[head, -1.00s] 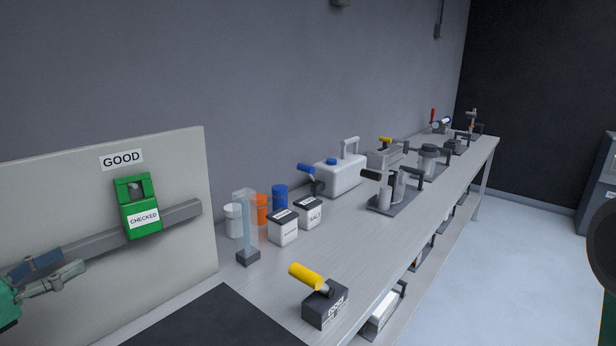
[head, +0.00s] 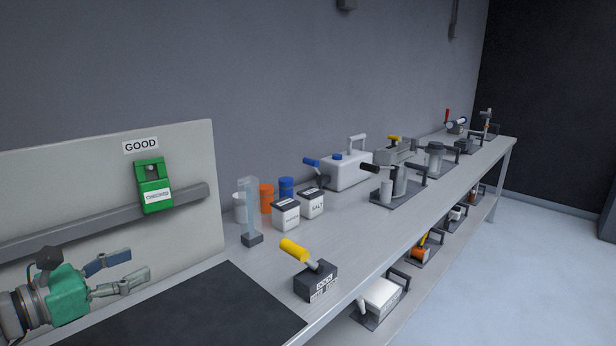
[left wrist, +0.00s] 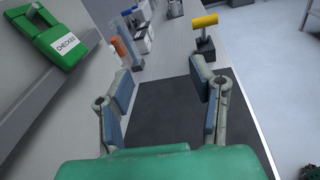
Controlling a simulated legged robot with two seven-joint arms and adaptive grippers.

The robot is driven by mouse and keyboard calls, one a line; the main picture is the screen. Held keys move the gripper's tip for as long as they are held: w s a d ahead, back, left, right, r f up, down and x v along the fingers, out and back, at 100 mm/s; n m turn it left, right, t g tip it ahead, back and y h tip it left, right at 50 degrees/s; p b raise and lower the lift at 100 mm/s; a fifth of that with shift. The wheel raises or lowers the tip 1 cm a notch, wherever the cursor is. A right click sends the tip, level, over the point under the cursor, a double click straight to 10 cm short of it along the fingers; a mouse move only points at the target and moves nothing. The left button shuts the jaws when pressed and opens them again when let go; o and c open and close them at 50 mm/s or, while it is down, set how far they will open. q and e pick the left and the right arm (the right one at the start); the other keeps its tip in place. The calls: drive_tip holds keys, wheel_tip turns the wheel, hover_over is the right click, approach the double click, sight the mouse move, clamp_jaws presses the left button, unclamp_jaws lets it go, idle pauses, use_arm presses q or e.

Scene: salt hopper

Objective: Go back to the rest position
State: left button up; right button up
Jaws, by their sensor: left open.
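My left gripper (head: 127,271) is open and empty in the lower left of the head view, in front of the grey board and above the black mat. Its two blue-padded fingers point right. In the left wrist view the fingers (left wrist: 163,98) stand wide apart with nothing between them, over the mat. The green "CHECKED" tag (head: 153,186) hangs on the grey rail (head: 95,226) of the board marked "GOOD", apart from the gripper. It also shows in the left wrist view (left wrist: 62,42). My right gripper is not in view.
The black mat (head: 190,312) is bare. A yellow-handled block (head: 315,282), a clear column (head: 249,208), white boxes (head: 286,214) and a white canister (head: 347,170) stand along the long bench. More items sit on its lower shelf. The floor (head: 500,270) at right is clear.

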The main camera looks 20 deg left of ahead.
use_arm(q)
drive_tip(key=s+d+f+m+g+h+b, duration=0.25)
drive_tip(key=d+f+m+g, duration=0.65)
drive_tip(key=d+f, duration=0.9)
drive_tip(key=s+d+f+m+g+y+b, duration=0.1)
drive_tip(key=s+d+f+m+g+y, duration=0.15)
drive_tip(key=s+f+m, duration=0.45)
drive_tip(key=s+d+f+m+g+y+b, duration=0.1)
drive_tip(key=s+d+f+m+g+b, duration=0.15)
drive_tip(key=s+f+m, duration=0.45)
drive_tip(key=s+a+f+m+g+y, duration=0.1)
drive_tip(key=s+a+f+m+y, duration=0.2)
drive_tip(key=a+f+m, duration=0.4)
drive_tip(key=shift+s+m+y+b, duration=0.3)
drive_tip(key=shift+m+y+b, duration=0.15)
drive_tip(key=shift+m+y, duration=0.35)
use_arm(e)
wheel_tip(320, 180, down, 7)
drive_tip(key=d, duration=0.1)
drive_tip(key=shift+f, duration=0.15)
use_arm(q)
drive_tip(key=shift+d, duration=0.2)
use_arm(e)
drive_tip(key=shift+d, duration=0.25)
